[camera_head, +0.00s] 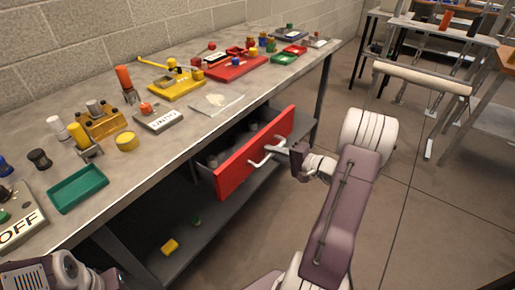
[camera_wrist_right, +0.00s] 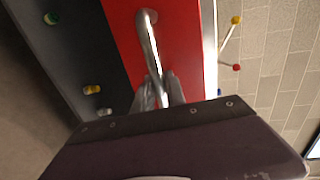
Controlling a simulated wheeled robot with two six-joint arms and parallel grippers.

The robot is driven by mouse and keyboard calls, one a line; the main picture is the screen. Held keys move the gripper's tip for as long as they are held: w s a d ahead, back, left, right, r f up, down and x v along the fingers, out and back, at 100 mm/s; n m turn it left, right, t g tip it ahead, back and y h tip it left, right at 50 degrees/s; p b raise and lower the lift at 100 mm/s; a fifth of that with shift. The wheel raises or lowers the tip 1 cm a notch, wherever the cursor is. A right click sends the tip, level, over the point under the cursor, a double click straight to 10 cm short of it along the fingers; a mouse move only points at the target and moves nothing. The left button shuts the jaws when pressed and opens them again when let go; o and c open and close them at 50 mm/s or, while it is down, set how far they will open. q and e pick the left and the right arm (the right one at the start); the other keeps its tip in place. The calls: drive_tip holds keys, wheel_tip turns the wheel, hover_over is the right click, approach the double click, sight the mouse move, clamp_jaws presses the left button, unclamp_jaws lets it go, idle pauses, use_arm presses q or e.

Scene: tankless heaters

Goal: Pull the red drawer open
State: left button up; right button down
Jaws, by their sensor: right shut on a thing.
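The red drawer (camera_head: 243,163) under the workbench stands partly open, and grey cylindrical things show inside it. Its silver bar handle (camera_head: 266,154) is on the red front. My right gripper (camera_head: 287,150) is at the handle's right part. In the right wrist view, its fingers (camera_wrist_right: 157,92) are shut around the silver handle (camera_wrist_right: 149,45), in front of the red drawer front (camera_wrist_right: 118,38). My left arm shows at the lower left of the head view, and its fingertips are not visible.
The workbench (camera_head: 225,118) carries trays, blocks and a green tray (camera_head: 78,188). The floor (camera_head: 405,215) to the right is clear, with other tables behind.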

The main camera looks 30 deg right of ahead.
drive_tip(key=f+v, duration=0.2)
drive_tip(key=v, duration=0.7)
drive_tip(key=f+v, duration=0.2)
drive_tip(key=v, duration=0.7)
drive_tip(key=shift+s+d+b, duration=0.25)
drive_tip(key=shift+s+b, duration=0.1)
drive_tip(key=shift+s, duration=0.2)
drive_tip(key=c, duration=1.4)
unclamp_jaws()
drive_tip(key=shift+o, duration=0.2)
drive_tip(key=p+v, duration=0.2)
drive_tip(key=v, duration=0.7)
